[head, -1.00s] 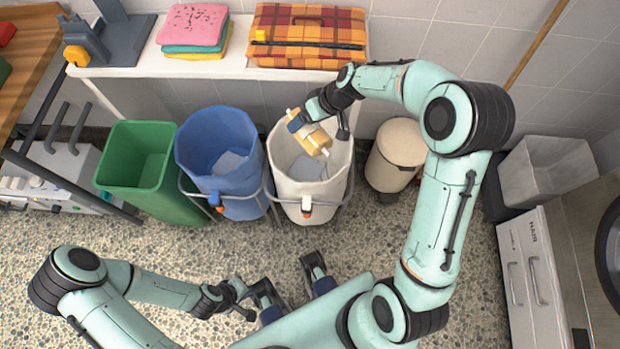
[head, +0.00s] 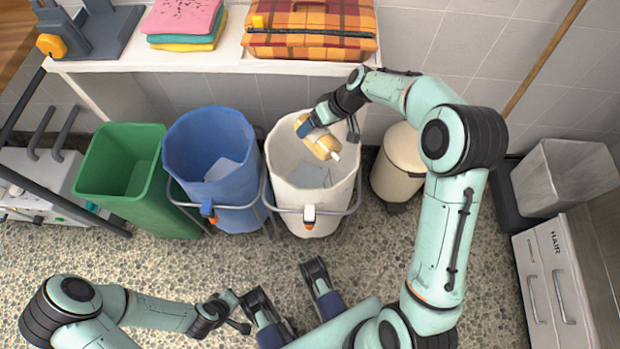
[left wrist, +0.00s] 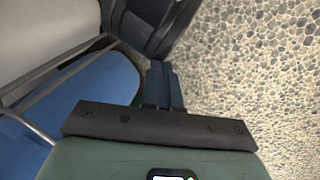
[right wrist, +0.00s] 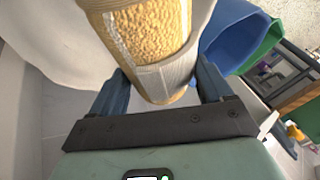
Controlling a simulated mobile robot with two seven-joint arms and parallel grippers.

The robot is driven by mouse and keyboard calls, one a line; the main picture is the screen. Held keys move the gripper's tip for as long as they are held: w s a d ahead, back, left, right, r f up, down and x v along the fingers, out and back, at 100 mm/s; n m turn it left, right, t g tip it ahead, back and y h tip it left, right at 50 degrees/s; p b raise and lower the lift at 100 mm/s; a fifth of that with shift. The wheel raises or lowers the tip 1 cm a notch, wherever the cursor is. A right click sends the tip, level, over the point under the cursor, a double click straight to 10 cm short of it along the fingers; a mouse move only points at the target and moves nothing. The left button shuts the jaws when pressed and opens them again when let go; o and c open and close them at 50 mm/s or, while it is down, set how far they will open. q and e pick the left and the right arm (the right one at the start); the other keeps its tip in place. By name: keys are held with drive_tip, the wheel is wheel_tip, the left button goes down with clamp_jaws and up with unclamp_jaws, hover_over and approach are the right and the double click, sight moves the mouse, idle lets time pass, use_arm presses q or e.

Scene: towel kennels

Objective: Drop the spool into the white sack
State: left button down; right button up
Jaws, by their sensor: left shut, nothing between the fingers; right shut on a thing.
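The spool (head: 322,146), wound in yellow-tan with a pale end, is in my right gripper (head: 306,127). In the head view it is tilted over the mouth of the white sack (head: 283,185); its exact height above the rim is hard to tell. The right wrist view shows the spool (right wrist: 150,45) between the two fingers (right wrist: 158,90), with its far end cut off by the frame. My left gripper (left wrist: 161,75) is shut and empty, low over the pebbled floor in front of the bins.
A blue bin (head: 180,150) stands left of the sack, and a green bin (head: 100,175) further left. A beige pedal bin (head: 394,178) is close on the right. A white shelf (head: 215,58) behind holds folded towels (head: 184,22) and a plaid case (head: 310,32). Floor in front is clear.

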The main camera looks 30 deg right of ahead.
drive_tip(key=shift+f+b, duration=0.5)
drive_tip(key=shift+f, duration=0.65)
use_arm(q)
drive_tip(key=shift+w+a+f+t, duration=0.2)
drive_tip(key=shift+w+a+f, duration=0.15)
drive_tip(key=shift+w, duration=0.25)
drive_tip(key=shift+w+a+f+t, duration=0.2)
drive_tip(key=shift+w+a+f, duration=0.05)
drive_tip(key=shift+w+f, duration=0.25)
drive_tip(key=shift+r, duration=0.1)
use_arm(e)
drive_tip(key=o, duration=1)
use_arm(q)
drive_tip(key=shift+g, duration=0.7)
drive_tip(key=s+r+p, duration=0.1)
drive_tip(key=s+d+r, duration=0.1)
drive_tip(key=s+d+r+p, duration=0.1)
drive_tip(key=s, duration=0.1)
drive_tip(key=shift+s+d+p, duration=0.1)
drive_tip(key=shift+p, duration=0.25)
use_arm(e)
drive_tip(key=shift+o, duration=0.2)
drive_tip(key=v, duration=1.3)
drive_tip(key=shift+r, duration=0.15)
drive_tip(key=shift+s+d, duration=0.1)
